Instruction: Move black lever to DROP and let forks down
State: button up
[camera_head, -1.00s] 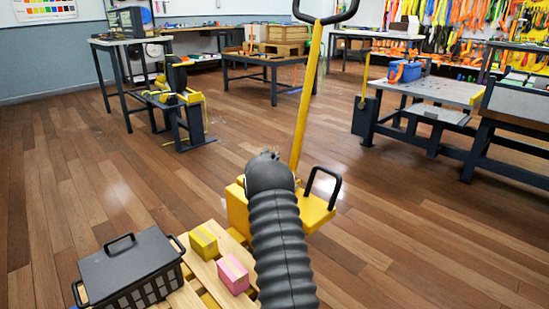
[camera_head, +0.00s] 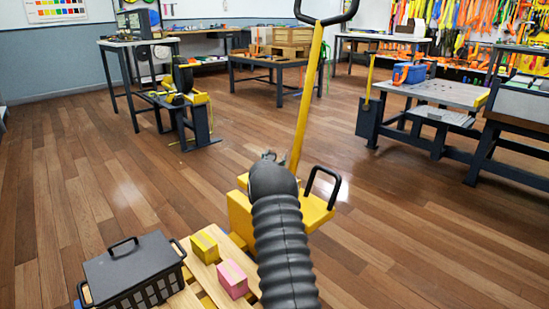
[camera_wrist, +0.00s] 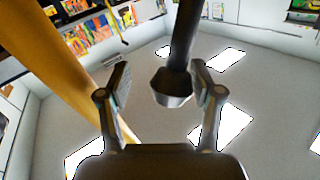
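The yellow pallet truck stands ahead of me, with its tall yellow handle bar (camera_head: 307,95) tilted slightly and a black loop grip on top. Its yellow body (camera_head: 240,215) is partly hidden by my arm. In the wrist view, a black lever (camera_wrist: 174,85) with a blunt, wider end hangs between the fingers of my gripper (camera_wrist: 158,66). The fingers are spread, with visible gaps on both sides of the lever. The yellow bar also shows at the left of the wrist view (camera_wrist: 60,60). In the head view my arm hides the lever and most of the gripper. No DROP marking is readable.
A wooden pallet (camera_head: 245,295) carries a black lidded crate (camera_head: 130,265), a yellow box (camera_head: 204,246) and a pink box (camera_head: 232,279). A black loop (camera_head: 325,183) stands on the truck's right side. Workbenches (camera_head: 440,92) stand farther back. Floor between is clear.

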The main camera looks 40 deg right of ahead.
jog(key=shift+w+a, duration=0.1)
jog(key=shift+a, duration=0.05)
jog(key=shift+s+a+r, duration=0.1)
jog(key=shift+s+a, duration=0.15)
jog(key=shift+a, duration=0.1)
jog(key=v, duration=1.1)
jog(key=shift+s, duration=0.15)
